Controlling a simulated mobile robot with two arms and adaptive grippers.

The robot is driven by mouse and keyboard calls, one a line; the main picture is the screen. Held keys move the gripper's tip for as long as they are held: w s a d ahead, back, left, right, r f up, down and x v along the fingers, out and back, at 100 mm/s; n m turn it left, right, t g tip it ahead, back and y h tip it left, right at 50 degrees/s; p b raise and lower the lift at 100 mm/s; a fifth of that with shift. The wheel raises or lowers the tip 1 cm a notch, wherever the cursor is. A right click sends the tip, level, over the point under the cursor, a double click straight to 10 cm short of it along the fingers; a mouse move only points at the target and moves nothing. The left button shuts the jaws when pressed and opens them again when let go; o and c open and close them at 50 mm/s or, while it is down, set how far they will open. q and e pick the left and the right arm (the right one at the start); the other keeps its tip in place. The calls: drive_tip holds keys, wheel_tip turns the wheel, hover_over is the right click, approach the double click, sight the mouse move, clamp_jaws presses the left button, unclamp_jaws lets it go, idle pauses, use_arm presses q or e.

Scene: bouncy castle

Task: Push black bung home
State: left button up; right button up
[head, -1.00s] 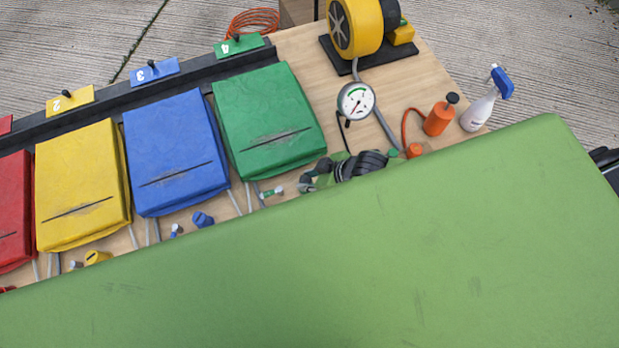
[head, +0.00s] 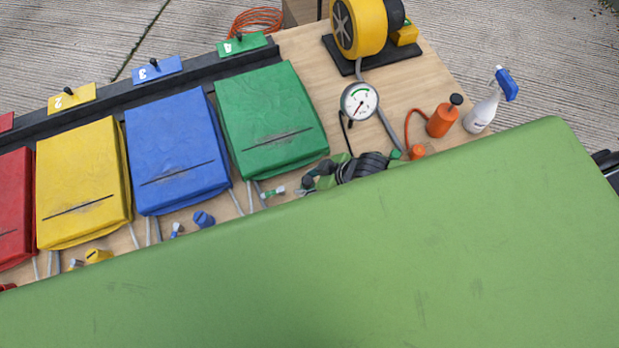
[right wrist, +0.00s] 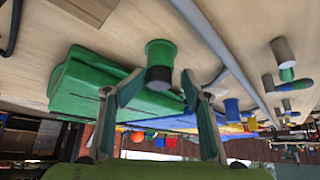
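My right gripper (head: 312,176) is low over the bench by the near edge of the green bag. In the right wrist view its two fingers (right wrist: 160,92) stand apart. Between them is a green cylinder (right wrist: 160,50) with a dark, blackish end (right wrist: 159,76), which may be the black bung. I see no clear grip on it, and contact cannot be told. How deep the dark end sits in the green cylinder is unclear. In the head view my gripper hides this spot. A small green-and-grey fitting (head: 273,192) lies to its left. My left gripper is not in view.
Green (head: 268,110), blue (head: 175,140), yellow (head: 78,180) and red bags line the bench. Blue (head: 203,219) and yellow (head: 97,255) cylinders stand before them. A gauge (head: 359,101), orange pump bottle (head: 442,120), spray bottle (head: 483,110) and yellow reel (head: 358,28) are at right.

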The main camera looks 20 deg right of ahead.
drive_tip(key=shift+s+d+f, duration=0.3)
drive_tip(key=shift+s+f, duration=0.1)
drive_tip(key=shift+s, duration=0.15)
drive_tip(key=w+v, duration=0.1)
drive_tip(key=v, duration=1.1)
drive_tip(key=shift+a+r, duration=0.25)
drive_tip(key=shift+r, duration=0.15)
